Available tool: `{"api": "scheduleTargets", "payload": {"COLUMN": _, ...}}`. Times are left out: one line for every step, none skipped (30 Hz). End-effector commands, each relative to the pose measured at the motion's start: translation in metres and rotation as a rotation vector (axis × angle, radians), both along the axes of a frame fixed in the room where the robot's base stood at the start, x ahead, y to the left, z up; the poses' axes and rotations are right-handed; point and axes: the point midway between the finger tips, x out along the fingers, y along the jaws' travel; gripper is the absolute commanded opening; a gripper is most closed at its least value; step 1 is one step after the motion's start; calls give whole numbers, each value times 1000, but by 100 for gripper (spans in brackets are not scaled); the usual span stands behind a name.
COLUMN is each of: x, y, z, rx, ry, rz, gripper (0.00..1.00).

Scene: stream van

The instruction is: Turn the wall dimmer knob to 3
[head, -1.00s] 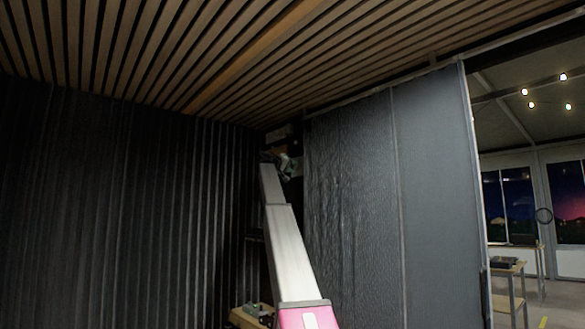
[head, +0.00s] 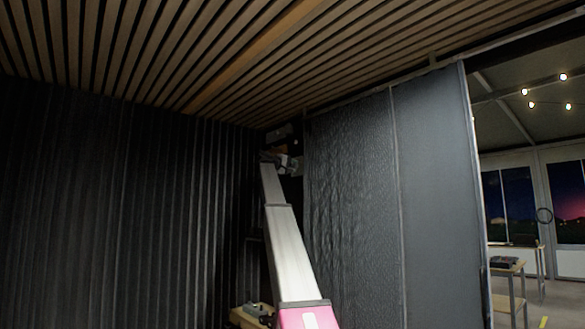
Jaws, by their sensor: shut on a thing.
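My arm reaches up and away from the bottom middle of the head view to the dark far corner between the ribbed wall and the grey panel. My gripper (head: 287,163) is at the end of it, high in that corner, small and dim. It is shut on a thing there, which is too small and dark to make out. A dark fitting (head: 280,134) shows on the wall just above the gripper. The dimmer knob, its pointer and any numbers cannot be made out.
A dark ribbed wall (head: 120,200) is at left and a grey panel (head: 430,190) at right, close on both sides of my arm. A low wooden surface with small gear (head: 245,318) is below. A slatted ceiling (head: 220,50) is overhead. Tables (head: 507,268) stand beyond the right opening.

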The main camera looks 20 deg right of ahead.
Motion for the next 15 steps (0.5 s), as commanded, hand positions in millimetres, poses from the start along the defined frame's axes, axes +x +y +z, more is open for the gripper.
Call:
{"api": "scheduleTargets", "payload": {"x": 0, "y": 1, "z": 0, "rx": 1, "ry": 1, "rz": 0, "gripper": 14}}
{"api": "scheduleTargets", "payload": {"x": 0, "y": 1, "z": 0, "rx": 1, "ry": 1, "rz": 0, "gripper": 14}}
{"api": "scheduleTargets", "payload": {"x": 0, "y": 1, "z": 0, "rx": 1, "ry": 1, "rz": 0, "gripper": 14}}
{"api": "scheduleTargets", "payload": {"x": 0, "y": 1, "z": 0, "rx": 1, "ry": 1, "rz": 0, "gripper": 14}}
{"api": "scheduleTargets", "payload": {"x": 0, "y": 1, "z": 0, "rx": 1, "ry": 1, "rz": 0, "gripper": 14}}
{"api": "scheduleTargets", "payload": {"x": 0, "y": 1, "z": 0, "rx": 1, "ry": 1, "rz": 0, "gripper": 14}}
{"api": "scheduleTargets", "payload": {"x": 0, "y": 1, "z": 0, "rx": 1, "ry": 1, "rz": 0, "gripper": 14}}
{"api": "scheduleTargets", "payload": {"x": 0, "y": 1, "z": 0, "rx": 1, "ry": 1, "rz": 0, "gripper": 14}}
{"api": "scheduleTargets", "payload": {"x": 0, "y": 1, "z": 0, "rx": 1, "ry": 1, "rz": 0, "gripper": 14}}
{"api": "scheduleTargets", "payload": {"x": 0, "y": 1, "z": 0, "rx": 1, "ry": 0, "rz": 0, "gripper": 44}}
{"api": "scheduleTargets", "payload": {"x": 0, "y": 1, "z": 0, "rx": 1, "ry": 0, "rz": 0, "gripper": 54}}
{"api": "scheduleTargets", "payload": {"x": 0, "y": 1, "z": 0, "rx": 1, "ry": 0, "rz": 0, "gripper": 63}}
{"api": "scheduleTargets", "payload": {"x": 0, "y": 1, "z": 0, "rx": 1, "ry": 0, "rz": 0, "gripper": 63}}
{"api": "scheduleTargets", "payload": {"x": 0, "y": 1, "z": 0, "rx": 1, "ry": 0, "rz": 0, "gripper": 63}}
{"api": "scheduleTargets", "payload": {"x": 0, "y": 0, "z": 0, "rx": 1, "ry": 0, "rz": 0, "gripper": 63}}
